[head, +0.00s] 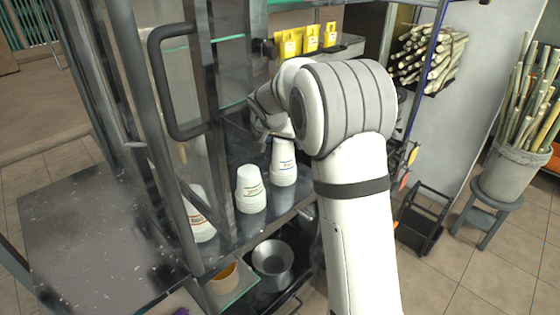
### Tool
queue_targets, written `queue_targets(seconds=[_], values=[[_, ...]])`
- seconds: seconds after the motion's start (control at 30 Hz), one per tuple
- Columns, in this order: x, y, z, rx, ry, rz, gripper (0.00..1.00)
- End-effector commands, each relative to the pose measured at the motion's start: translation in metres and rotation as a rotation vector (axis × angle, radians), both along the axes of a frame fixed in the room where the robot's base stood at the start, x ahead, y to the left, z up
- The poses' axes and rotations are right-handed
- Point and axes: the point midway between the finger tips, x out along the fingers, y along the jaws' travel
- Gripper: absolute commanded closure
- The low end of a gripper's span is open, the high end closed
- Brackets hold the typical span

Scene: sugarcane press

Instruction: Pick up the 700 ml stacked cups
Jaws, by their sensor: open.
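Three stacks of upside-down white cups stand in a row on the shelf (225,236). The right stack (284,172) has a blue mark, the middle stack (250,190) a dark greenish mark, and the left stack (199,222) an orange-red mark. The print is too small to tell which one is 700 ml. My gripper (277,134) is open at the top of the right stack, partly hidden by my own arm. I cannot tell whether its fingers are around the stack or touch it.
A glass door frame with a dark handle (160,85) stands left of the cups, with the left stack partly behind it. A metal pot (272,262) sits below the shelf. Yellow packets (311,38) hang behind. A bucket of cane (511,172) stands at right.

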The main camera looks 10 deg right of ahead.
Motion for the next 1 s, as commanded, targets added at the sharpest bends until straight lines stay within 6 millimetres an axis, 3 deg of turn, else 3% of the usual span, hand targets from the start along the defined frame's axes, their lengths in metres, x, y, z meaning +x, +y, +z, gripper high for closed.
queue_targets(seconds=[0.13, 0.87, 1.0], values=[[-0.0001, -0.0003, 0.0001, 0.0, 0.0, 0.0, 0.17], [-0.0003, -0.0011, 0.0006, 0.0, 0.0, -0.002, 0.77], [-0.0003, -0.0013, 0.0009, 0.0, -0.001, -0.002, 0.79]])
